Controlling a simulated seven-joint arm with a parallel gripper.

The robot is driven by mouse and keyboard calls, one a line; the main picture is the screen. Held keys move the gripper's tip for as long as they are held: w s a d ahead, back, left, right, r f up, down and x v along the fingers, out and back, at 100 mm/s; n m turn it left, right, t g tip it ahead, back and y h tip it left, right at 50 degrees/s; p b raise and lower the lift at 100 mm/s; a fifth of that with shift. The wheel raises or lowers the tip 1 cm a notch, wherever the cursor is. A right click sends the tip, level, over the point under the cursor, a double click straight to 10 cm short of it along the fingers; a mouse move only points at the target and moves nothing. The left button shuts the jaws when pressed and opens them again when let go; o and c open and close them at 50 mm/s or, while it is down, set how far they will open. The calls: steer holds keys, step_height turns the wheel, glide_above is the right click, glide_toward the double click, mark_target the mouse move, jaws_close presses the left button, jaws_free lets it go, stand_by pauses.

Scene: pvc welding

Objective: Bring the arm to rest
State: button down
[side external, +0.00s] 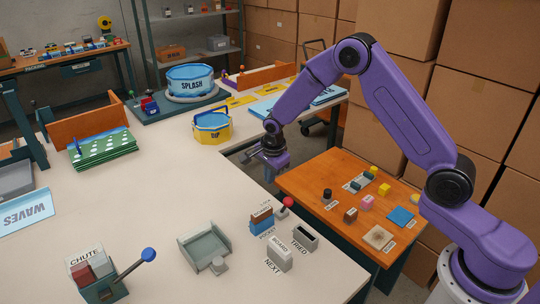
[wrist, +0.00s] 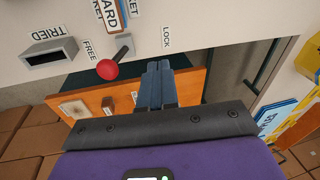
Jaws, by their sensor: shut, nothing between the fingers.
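My purple arm reaches over from the right, and my gripper (side external: 271,169) points down at the inner edge of the white table (side external: 160,185), left of the orange side table (side external: 300,179). In the wrist view my gripper (wrist: 157,68) shows its two dark fingers close together, with nothing between them. They hang above the gap by the side table, near a red-knobbed lever (wrist: 108,69) marked FREE and LOCK. The fingertips are partly hidden by my wrist in the side external view.
A SPLASH pool (side external: 190,80) and a small DIP pool (side external: 211,126) stand behind my gripper. Small blocks lie on the side table. Cardboard boxes (side external: 490,100) stand behind my arm.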

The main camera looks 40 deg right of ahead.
step_height(320, 180, up, 9)
steer(key=s+a+r+n, duration=0.4)
steer(key=s+a+n, duration=0.1)
steer(key=s+n, duration=0.35)
steer(key=s+d+r+n+g, duration=0.1)
steer(key=s+d+n, duration=0.1)
steer(key=s+n, duration=0.8)
steer(key=s+d+r+n+y, duration=0.1)
steer(key=s+d+r+n, duration=0.1)
steer(key=s+n, duration=0.9)
steer(key=s+d, duration=0.1)
steer(key=s, duration=0.9)
steer(key=shift+d+g, duration=0.15)
steer(key=shift+g, duration=0.25)
